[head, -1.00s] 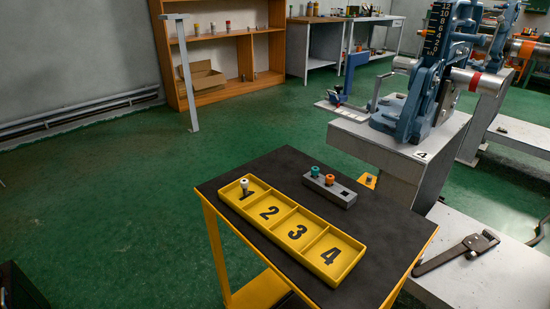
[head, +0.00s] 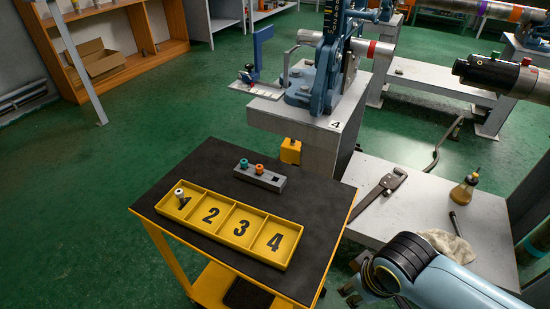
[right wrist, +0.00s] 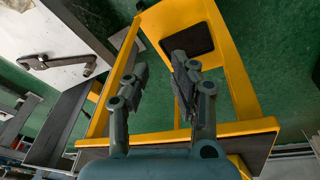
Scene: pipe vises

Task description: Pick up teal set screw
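The teal set screw (head: 244,163) stands upright in the grey holder block (head: 270,183) on the black top of the yellow cart. The orange set screw (head: 259,168) stands beside it, and a square hole at the block's right end is empty. A white-topped screw (head: 180,194) stands in compartment 1 of the yellow numbered tray (head: 237,242). My right gripper (head: 354,288) is low beside the cart's right edge, well away from the teal screw. In the right wrist view its two fingers (right wrist: 158,88) are apart with nothing between them. My left gripper is out of view.
A blue vise (head: 325,70) stands on the grey pedestal marked 4 behind the cart. Compartments 2, 3 and 4 are empty.

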